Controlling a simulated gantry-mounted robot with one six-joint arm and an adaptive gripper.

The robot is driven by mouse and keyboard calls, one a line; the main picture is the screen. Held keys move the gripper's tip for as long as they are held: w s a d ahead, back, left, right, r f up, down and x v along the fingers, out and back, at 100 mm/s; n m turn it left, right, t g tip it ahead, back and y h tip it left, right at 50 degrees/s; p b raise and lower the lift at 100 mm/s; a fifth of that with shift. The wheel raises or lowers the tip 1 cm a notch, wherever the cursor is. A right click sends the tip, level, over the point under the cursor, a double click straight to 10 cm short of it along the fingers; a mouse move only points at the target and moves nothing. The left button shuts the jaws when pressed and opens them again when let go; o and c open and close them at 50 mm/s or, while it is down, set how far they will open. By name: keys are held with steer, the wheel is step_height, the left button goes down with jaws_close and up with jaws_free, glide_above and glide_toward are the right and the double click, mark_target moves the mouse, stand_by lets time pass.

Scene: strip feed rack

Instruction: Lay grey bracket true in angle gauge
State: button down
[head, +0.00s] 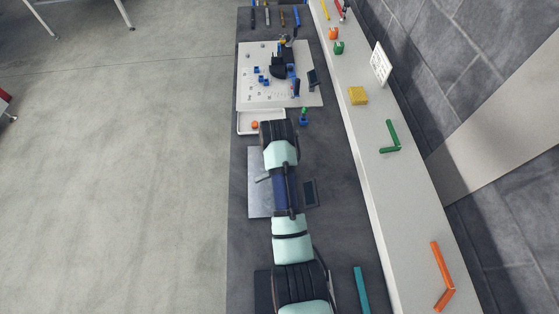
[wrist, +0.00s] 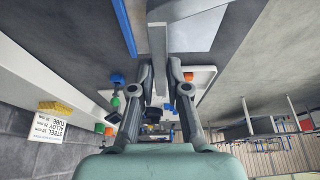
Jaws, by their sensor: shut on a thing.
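My gripper (wrist: 161,72) shows in the wrist view, shut on the grey bracket (wrist: 157,45). One straight leg of the bracket stands between the fingers; its upper end runs toward the top of the frame, where its outline is hard to separate from the grey plate. In the head view my arm hides the gripper. A small grey piece (head: 263,178) juts out left of the arm over the grey plate (head: 259,200), perhaps part of the bracket. I cannot make out the angle gauge for certain in either view.
A white board (head: 248,92) with blue parts and a white tray (head: 246,117) holding an orange piece lie beyond my arm. A shelf on the right bears a yellow block (head: 358,96), a green bracket (head: 393,138) and an orange bracket (head: 442,275). A teal bar (head: 362,290) lies right of my arm.

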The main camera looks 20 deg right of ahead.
steer(key=shift+w+d, duration=0.3)
steer(key=shift+d, duration=0.5)
steer(key=shift+f+b, duration=2.85)
steer(key=shift+f, duration=2.05)
steer(key=c, duration=1.1)
jaws_free()
steer(key=v, duration=1.2)
steer(key=shift+s, duration=0.1)
steer(key=shift+a, duration=0.1)
